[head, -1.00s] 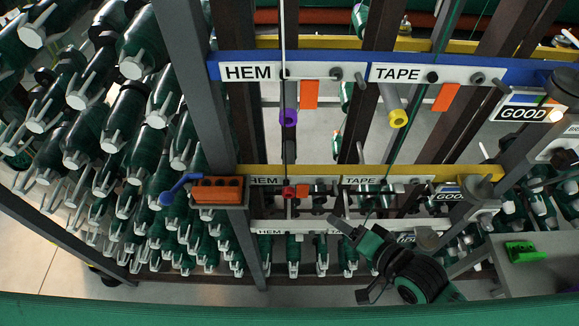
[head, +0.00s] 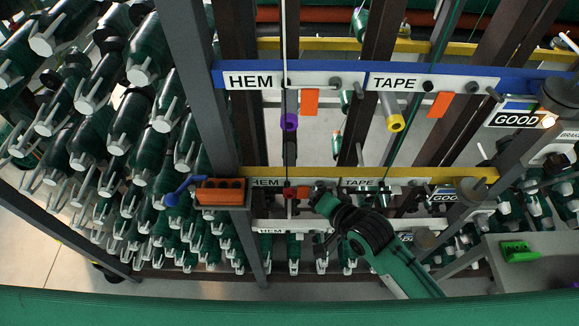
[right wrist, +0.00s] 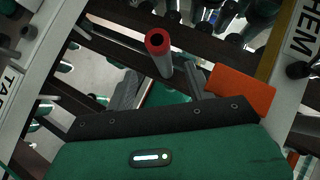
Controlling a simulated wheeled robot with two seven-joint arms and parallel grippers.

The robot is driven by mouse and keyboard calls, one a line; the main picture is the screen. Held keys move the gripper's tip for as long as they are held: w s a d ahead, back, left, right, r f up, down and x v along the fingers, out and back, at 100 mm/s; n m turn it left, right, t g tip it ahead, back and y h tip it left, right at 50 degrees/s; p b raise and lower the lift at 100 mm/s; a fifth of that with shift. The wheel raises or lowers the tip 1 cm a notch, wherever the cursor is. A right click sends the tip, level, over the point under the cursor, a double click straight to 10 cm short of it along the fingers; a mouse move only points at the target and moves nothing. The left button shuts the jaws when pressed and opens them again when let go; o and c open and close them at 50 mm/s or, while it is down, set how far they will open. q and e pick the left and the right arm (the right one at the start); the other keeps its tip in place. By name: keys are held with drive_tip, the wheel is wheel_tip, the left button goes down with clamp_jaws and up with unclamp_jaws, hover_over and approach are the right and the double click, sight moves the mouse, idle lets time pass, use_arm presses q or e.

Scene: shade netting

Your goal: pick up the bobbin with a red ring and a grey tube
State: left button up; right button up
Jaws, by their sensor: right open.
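The bobbin with a red ring and a grey tube (right wrist: 159,52) sticks out towards my right wrist camera, red ring foremost. In the head view its red ring (head: 289,192) shows small on the lower yellow rail, under the left HEM label. My right gripper (head: 317,193) is just right of it, beside an orange tag. In the right wrist view my right gripper (right wrist: 160,90) is open and empty. Its grey fingers stand either side of the tube's line, with the bobbin beyond them. Whether they touch the tube cannot be told. My left gripper is not in view.
A bobbin with a purple ring (head: 289,121) and one with a yellow ring (head: 395,123) stick out from the upper blue rail (head: 350,67). An orange tag (right wrist: 241,88) hangs close right of the red-ringed bobbin. A grey post (head: 205,90) stands at left, with an orange holder (head: 220,194).

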drive_tip(key=x, duration=0.5)
drive_tip(key=shift+w+p, duration=0.15)
drive_tip(key=shift+p, duration=0.25)
drive_tip(key=c, duration=1.1)
